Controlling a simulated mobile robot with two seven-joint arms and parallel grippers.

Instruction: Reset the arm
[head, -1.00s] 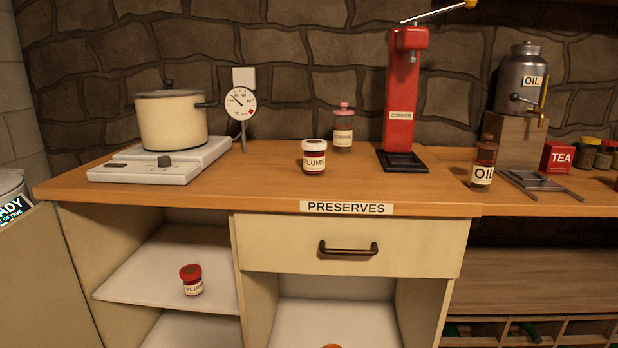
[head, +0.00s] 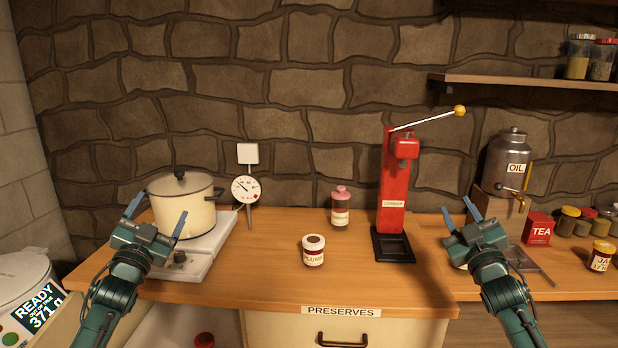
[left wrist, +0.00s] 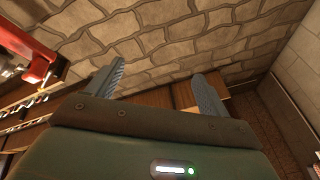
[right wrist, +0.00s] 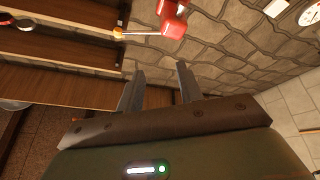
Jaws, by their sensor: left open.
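My left gripper (head: 155,220) is raised in front of the pot and hot plate at the left of the head view. Its two blue fingers are apart with nothing between them; they also show apart in the left wrist view (left wrist: 160,88). My right gripper (head: 460,213) is raised over the counter, right of the red corker. Its fingers are apart and empty, as the right wrist view (right wrist: 158,90) also shows. Both arms come up from the bottom of the head view.
On the counter (head: 270,270) stand a cream pot (head: 183,210), a plums jar (head: 313,252), a pink-topped bottle (head: 340,210), a red corker (head: 393,185), an oil can (head: 507,160) and a tea tin (head: 538,229). A scale (head: 35,290) is at lower left.

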